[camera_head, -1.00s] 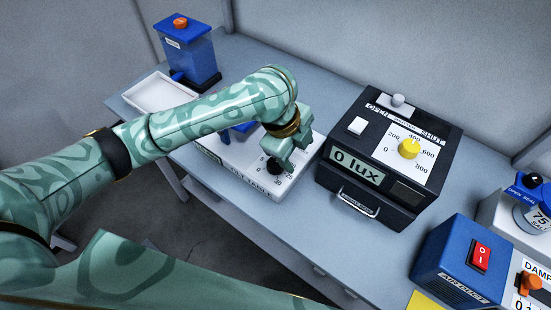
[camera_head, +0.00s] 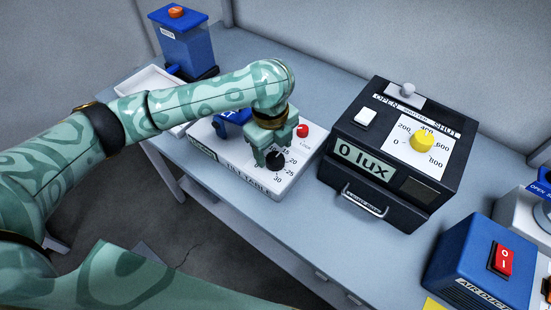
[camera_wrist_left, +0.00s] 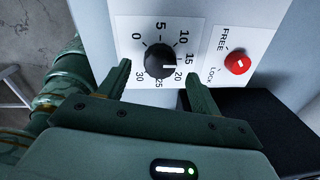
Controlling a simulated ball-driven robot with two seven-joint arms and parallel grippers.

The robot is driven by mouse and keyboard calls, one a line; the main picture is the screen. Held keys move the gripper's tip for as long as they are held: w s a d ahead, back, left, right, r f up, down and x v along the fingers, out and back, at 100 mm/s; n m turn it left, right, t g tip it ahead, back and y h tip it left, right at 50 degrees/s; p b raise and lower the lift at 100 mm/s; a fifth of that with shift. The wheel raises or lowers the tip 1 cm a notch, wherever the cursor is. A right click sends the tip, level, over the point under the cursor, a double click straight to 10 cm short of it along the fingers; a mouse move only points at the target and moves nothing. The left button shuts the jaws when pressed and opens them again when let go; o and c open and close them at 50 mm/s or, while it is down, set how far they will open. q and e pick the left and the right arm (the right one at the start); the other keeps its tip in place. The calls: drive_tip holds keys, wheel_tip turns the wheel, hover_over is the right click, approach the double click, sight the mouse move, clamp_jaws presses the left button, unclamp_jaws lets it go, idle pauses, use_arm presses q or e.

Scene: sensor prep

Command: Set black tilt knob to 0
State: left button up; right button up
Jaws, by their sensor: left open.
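In the left wrist view the black knob (camera_wrist_left: 159,61) shows whole, inside a ring of numbers from 0 to 30. Its white mark points right, near 20. My left gripper (camera_head: 269,158) is open just above the knob. In the left wrist view its two fingertips (camera_wrist_left: 157,69) stand on either side of the knob, apart from it. The right gripper is not in view.
A red FREE/LOCK knob (camera_head: 302,131) is close by on the same box. A black lux box (camera_head: 360,188) with a yellow dial (camera_head: 422,141) stands to the right. A blue air duct box (camera_head: 465,255) is at the lower right. A white tray (camera_head: 143,90) lies behind my arm.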

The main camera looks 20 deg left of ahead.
sight(275, 158)
use_arm(q)
wheel_tip(275, 158, down, 3)
drive_tip(key=shift+w+d+f+b, duration=0.1)
drive_tip(key=shift+b, duration=0.4)
